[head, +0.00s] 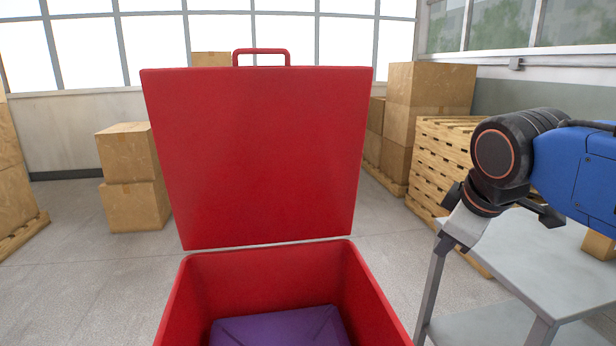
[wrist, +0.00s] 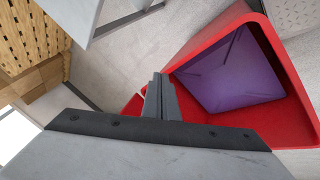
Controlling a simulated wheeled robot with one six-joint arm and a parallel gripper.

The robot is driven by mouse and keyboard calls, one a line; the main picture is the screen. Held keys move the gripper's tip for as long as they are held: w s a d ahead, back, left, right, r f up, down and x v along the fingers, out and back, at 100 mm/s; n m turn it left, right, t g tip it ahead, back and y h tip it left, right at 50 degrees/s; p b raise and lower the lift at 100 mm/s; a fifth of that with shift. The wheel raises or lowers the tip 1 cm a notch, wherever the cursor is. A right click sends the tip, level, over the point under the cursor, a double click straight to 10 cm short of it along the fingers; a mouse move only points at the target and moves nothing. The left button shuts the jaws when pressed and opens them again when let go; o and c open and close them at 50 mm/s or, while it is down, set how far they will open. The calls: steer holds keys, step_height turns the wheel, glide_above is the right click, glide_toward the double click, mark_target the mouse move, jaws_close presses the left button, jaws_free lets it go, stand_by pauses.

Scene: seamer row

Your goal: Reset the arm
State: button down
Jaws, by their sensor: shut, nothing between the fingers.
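My arm reaches in from the right in the head view, with its blue link and dark wrist above the grey table. My gripper (wrist: 160,88) shows in the wrist view with its two dark fingers together and nothing between them. In that view the fingers appear beside the rim of a red box (wrist: 172,62), and I cannot tell their height above it. The red box (head: 180,310) stands in front of me with its lid (head: 255,155) raised. A purple package (head: 280,328) lies inside; it also shows in the wrist view (wrist: 230,75).
A grey table (head: 545,265) stands at the right under my arm. Stacked pallets (head: 440,150) and cardboard boxes (head: 430,85) are behind it. More cardboard boxes (head: 133,180) stand at the left. The floor (head: 80,270) left of the red box is clear.

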steer(key=s+d+f+m, duration=0.2)
steer(key=s+f+m, duration=0.2)
steer(key=f, duration=0.4)
steer(key=s+d+f+m+g, duration=0.1)
steer(key=s+f+m, duration=0.4)
steer(key=s+f, duration=0.2)
steer(key=shift+d+f, duration=0.35)
steer(key=shift+f, duration=0.55)
